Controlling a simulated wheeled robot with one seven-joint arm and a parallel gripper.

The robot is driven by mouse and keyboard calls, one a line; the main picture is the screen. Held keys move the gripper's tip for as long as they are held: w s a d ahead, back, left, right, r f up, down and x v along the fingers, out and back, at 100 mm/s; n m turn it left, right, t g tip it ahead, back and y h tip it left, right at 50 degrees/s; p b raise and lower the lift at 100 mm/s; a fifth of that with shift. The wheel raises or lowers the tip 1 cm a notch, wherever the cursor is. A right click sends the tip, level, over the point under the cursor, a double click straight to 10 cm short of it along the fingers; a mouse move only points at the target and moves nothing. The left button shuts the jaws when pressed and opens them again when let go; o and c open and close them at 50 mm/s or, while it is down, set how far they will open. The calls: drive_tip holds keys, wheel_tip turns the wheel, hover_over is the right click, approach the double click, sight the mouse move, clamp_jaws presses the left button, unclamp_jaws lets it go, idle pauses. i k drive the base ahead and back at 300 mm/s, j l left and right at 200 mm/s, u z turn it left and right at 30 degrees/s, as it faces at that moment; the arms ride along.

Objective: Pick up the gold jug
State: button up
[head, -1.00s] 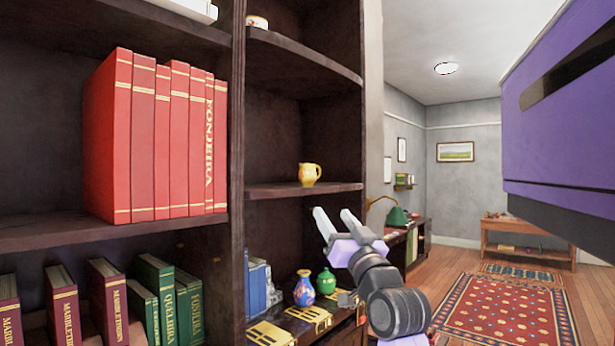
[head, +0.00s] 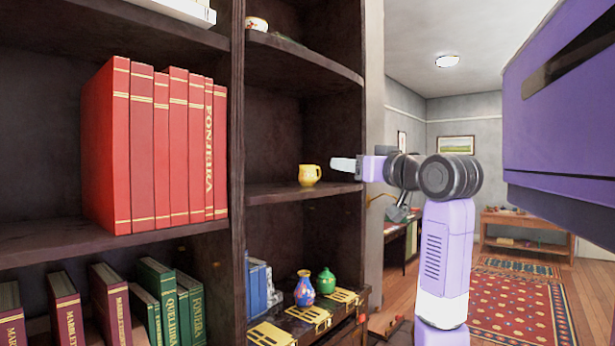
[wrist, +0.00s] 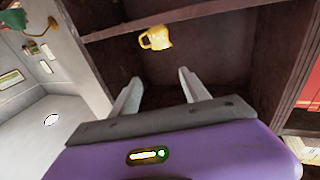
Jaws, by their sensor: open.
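The gold jug (head: 309,175) stands upright on the middle shelf of the narrow right-hand bookcase section, near the shelf's front. My gripper (head: 343,164) is at the jug's height, just to its right in the head view, with a small gap between them. In the wrist view my gripper (wrist: 158,90) has its two pale fingers spread apart with nothing between them. The jug also shows in the wrist view (wrist: 158,38), beyond the fingertips and roughly in line with the gap between them. That view is tilted, so the jug appears turned over.
The shelf (head: 270,189) around the jug is otherwise bare. A curved shelf (head: 305,66) lies above. A blue patterned vase (head: 304,290) and a green vase (head: 326,281) stand below. The upright divider (head: 237,170) and red books (head: 155,145) are to the left.

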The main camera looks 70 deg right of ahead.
sight(308, 178)
drive_tip(key=i+l, duration=0.75)
